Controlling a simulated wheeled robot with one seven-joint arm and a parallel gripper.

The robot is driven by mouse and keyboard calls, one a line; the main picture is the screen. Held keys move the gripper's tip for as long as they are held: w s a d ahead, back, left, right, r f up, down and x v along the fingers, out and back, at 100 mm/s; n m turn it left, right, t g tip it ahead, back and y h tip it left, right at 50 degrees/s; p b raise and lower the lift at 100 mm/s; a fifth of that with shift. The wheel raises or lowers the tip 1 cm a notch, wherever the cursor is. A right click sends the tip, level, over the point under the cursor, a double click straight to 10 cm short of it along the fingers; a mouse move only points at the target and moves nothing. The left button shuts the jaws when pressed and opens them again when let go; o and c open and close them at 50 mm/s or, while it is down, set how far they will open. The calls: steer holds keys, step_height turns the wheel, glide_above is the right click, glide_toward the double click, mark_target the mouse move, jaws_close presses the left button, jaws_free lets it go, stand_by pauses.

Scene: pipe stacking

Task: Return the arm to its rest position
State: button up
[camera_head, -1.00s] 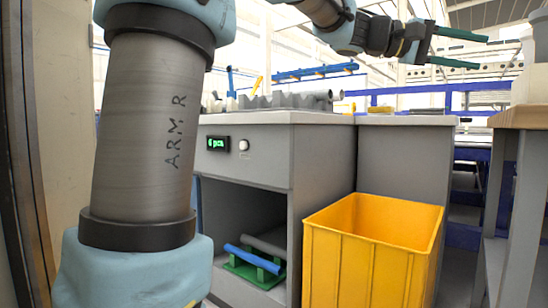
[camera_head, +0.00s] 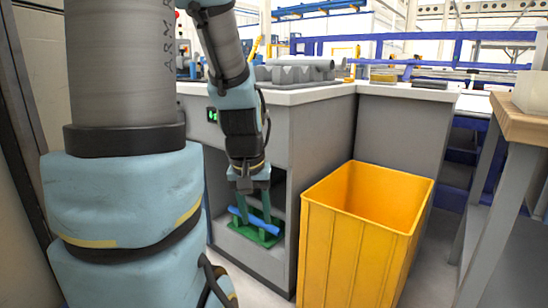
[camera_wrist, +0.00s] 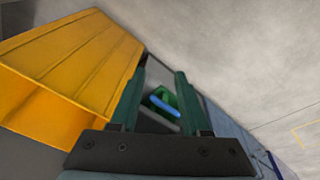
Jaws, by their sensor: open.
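My gripper (camera_head: 253,212) hangs pointing down in front of the grey cabinet's open lower compartment. Its green fingers are apart with nothing between them; they also show in the wrist view (camera_wrist: 159,74). Beyond the fingers, a blue pipe (camera_head: 262,224) lies on a green rack (camera_head: 262,240) inside the compartment. My fingers partly hide both in the head view. In the wrist view the blue pipe (camera_wrist: 165,106) and green rack (camera_wrist: 159,94) look small and well apart from the fingers.
A yellow bin (camera_head: 335,245) stands on the floor right of the cabinet, close to my gripper's side. Grey holders and a grey pipe (camera_head: 310,64) lie on the cabinet top (camera_head: 300,94). A wooden-topped table (camera_head: 520,122) stands at the right.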

steer(key=s+a+p, duration=0.1)
steer(key=s+a, duration=0.2)
step_height(320, 180, up, 38)
steer(key=p, duration=3.7)
steer(key=shift+w+d+f+y, duration=0.15)
steer(key=shift+w+f+y, duration=0.15)
steer(key=shift+w, duration=0.1)
